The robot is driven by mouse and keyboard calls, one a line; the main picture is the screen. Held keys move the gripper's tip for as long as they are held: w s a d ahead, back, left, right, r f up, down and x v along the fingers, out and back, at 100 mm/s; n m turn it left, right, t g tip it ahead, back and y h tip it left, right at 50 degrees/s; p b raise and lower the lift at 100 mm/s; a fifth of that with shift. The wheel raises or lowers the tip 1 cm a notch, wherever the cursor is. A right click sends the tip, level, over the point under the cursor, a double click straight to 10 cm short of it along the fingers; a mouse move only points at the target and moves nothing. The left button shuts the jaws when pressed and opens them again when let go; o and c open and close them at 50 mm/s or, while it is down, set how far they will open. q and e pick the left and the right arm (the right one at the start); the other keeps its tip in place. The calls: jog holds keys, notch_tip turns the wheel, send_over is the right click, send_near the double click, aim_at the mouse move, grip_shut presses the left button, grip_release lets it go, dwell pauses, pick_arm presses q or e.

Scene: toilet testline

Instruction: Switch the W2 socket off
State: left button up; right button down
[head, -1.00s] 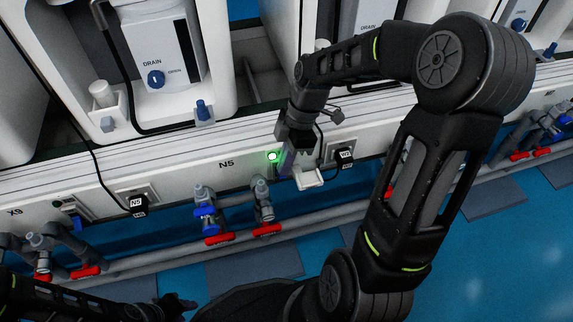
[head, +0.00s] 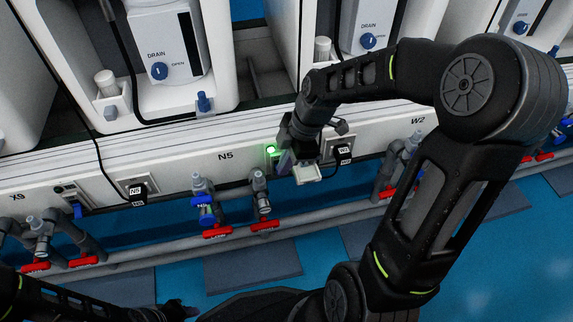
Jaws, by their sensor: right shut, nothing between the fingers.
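The W2 label (head: 417,121) is on the white rail at the right. The W2 socket has a black plug (head: 343,153) with a white tag. A green-lit switch (head: 270,150) shows on the rail left of this plug, and its light is on. My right gripper (head: 296,168) is shut and empty, close beside the right edge of the switch. It hides part of the area between switch and plug; I cannot tell whether it touches the switch. My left gripper (head: 175,309) is low at the bottom left, dark and partly cut off, its jaws unclear.
Grey pipes with red valve handles (head: 217,232) run below the rail. White units with blue drain knobs (head: 159,70) stand above.

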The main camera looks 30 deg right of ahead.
jog(key=shift+s+a+f, duration=0.2)
jog(key=shift+s+f, duration=0.3)
jog(key=shift+f, duration=0.1)
jog(key=shift+w, duration=0.1)
jog(key=shift+w+d+r, duration=0.25)
jog(key=shift+w, duration=0.35)
jog(key=p+v, duration=0.3)
jog(key=v, duration=0.4)
jog(key=shift+r, duration=0.35)
jog(key=shift+d, duration=0.1)
